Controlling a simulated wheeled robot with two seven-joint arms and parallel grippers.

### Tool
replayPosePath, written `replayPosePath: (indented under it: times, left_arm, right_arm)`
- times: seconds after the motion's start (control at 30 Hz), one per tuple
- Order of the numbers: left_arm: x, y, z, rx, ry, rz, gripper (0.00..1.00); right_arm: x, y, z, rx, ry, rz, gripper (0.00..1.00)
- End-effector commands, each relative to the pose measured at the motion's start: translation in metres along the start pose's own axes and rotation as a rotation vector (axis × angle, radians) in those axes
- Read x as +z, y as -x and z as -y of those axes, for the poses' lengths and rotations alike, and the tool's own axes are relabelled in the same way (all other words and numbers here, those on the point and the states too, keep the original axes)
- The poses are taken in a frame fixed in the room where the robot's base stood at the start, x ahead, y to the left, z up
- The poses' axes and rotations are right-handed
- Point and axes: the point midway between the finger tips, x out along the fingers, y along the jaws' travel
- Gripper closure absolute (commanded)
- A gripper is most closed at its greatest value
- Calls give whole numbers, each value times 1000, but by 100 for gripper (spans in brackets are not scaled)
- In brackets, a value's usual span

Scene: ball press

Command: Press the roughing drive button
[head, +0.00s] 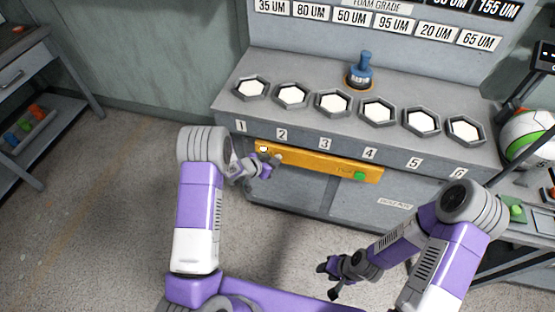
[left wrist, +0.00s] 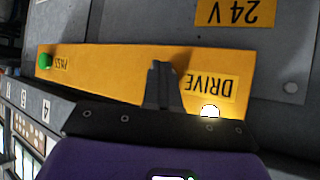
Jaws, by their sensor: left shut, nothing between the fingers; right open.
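A yellow panel (head: 320,165) runs along the front of the grey bench. A white, bright drive button (head: 263,149) sits near its left end, and a green button (head: 359,176) near its right end. The left wrist view, upside down, shows the DRIVE label (left wrist: 211,86) and the white button (left wrist: 210,111), partly hidden by my gripper body. My left gripper (head: 274,162) is shut and empty, in front of the panel just right of the white button. Its fingers (left wrist: 162,72) show beside the label; contact cannot be told. My right gripper (head: 331,279) is open and empty, low in front of the bench.
Several numbered hexagonal cups (head: 334,103) with white insides line the bench top. A blue-handled tool (head: 361,72) stands behind them. A green and white ball (head: 528,134) is at the right. A shelf unit (head: 45,85) stands at the left. Open floor lies between.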

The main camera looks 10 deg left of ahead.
Motion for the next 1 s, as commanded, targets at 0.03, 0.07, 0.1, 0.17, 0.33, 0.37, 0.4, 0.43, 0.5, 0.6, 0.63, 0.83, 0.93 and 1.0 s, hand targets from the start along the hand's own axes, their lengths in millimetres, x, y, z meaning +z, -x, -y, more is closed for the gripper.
replayPosePath:
  times: [0.03, 0.07, 0.1, 0.17, 0.33, 0.37, 0.4, 0.43, 0.5, 0.6, 0.63, 0.83, 0.93, 1.0]
  left_arm:
    - [-2, -1, 1, 0, 0, -3, 100]
    - [-2, -2, 1, 0, 0, -3, 100]
    - [-2, -2, 1, 0, 0, -3, 100]
    - [-2, -2, 1, 0, -1, -4, 100]
    - [-3, -2, 1, 0, -1, -5, 100]
    - [-3, -2, 1, 0, -1, -6, 100]
    - [-3, -1, 0, 0, -1, -6, 100]
    - [-3, -1, 0, 0, 0, -6, 100]
    - [-2, 1, -1, -1, 0, -7, 100]
    - [0, 4, -3, 0, 0, -6, 100]
    - [0, 4, -3, 0, -1, -6, 100]
    - [0, 4, -3, 0, -1, -5, 100]
    - [3, 7, -5, 0, -1, -4, 100]
    - [6, 11, -8, 0, 2, -3, 100]
  right_arm:
    - [0, 0, 0, 0, 0, 0, 57]
    - [0, 0, 0, 0, 0, 0, 57]
    - [0, 0, 0, 0, 0, 0, 57]
    - [0, 0, 0, 0, 0, 0, 57]
    - [0, 0, 0, 0, 0, 0, 57]
    - [0, 0, 0, 0, 0, 0, 57]
    - [0, 0, 0, 0, 0, 0, 57]
    - [0, 0, 0, 0, 0, 0, 57]
    - [0, 0, 0, 0, 0, 0, 57]
    - [0, 0, 0, 0, 0, 0, 57]
    - [0, 0, 0, 0, 0, 0, 57]
    - [0, 0, 0, 0, 0, 0, 57]
    - [0, 0, 0, 0, 0, 0, 57]
    - [0, 0, 0, 0, 0, 0, 57]
